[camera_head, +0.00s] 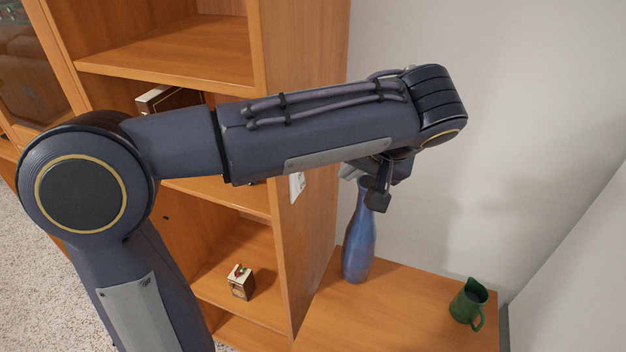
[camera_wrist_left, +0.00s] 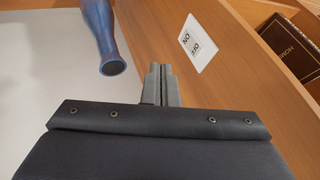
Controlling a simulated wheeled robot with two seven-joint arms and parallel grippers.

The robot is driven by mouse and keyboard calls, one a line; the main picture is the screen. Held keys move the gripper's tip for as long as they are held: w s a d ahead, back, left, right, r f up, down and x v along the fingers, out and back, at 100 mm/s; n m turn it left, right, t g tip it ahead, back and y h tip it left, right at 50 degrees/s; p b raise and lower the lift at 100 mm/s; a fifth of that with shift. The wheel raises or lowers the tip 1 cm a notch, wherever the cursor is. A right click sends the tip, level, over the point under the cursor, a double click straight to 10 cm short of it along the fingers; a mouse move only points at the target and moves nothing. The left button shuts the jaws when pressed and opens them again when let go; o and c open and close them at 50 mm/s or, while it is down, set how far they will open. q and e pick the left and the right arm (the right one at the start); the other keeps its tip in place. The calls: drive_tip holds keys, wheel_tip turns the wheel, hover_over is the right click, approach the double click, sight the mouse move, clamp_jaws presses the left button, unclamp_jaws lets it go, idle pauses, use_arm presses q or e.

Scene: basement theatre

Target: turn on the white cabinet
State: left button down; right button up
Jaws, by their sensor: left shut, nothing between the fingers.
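A small white plate (camera_head: 297,186) is fixed to the side panel of a wooden cabinet. In the left wrist view the white plate (camera_wrist_left: 198,43) carries two lines of dark lettering, seen turned over. My left gripper (camera_head: 348,172) is to the right of the plate in the head view, partly hidden under my own arm. In the left wrist view my left gripper (camera_wrist_left: 159,68) has its grey fingers together and empty, just left of and below the plate. A gap seems to remain between them. No white cabinet shows. My right gripper is out of view.
A blue vase (camera_head: 359,240) stands on a low wooden top (camera_head: 400,315) close below my left gripper; the vase (camera_wrist_left: 103,35) also shows left of the fingers. A green jug (camera_head: 469,303) stands farther right. Shelves (camera_head: 165,55) hold a small box (camera_head: 241,283).

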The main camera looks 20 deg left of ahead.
sight(304, 181)
use_arm(q)
drive_tip(key=w+a+f+p, duration=0.2)
drive_tip(key=a+f, duration=0.5)
drive_tip(key=a, duration=0.1)
drive_tip(key=shift+w+f, duration=0.3)
drive_tip(key=shift+w, duration=0.05)
drive_tip(key=shift+a+f+y+b, duration=0.1)
drive_tip(key=shift+a+y+b, duration=0.15)
drive_tip(key=shift+y+b, duration=0.2)
drive_tip(key=shift+r+p, duration=0.45)
drive_tip(key=shift+r, duration=0.4)
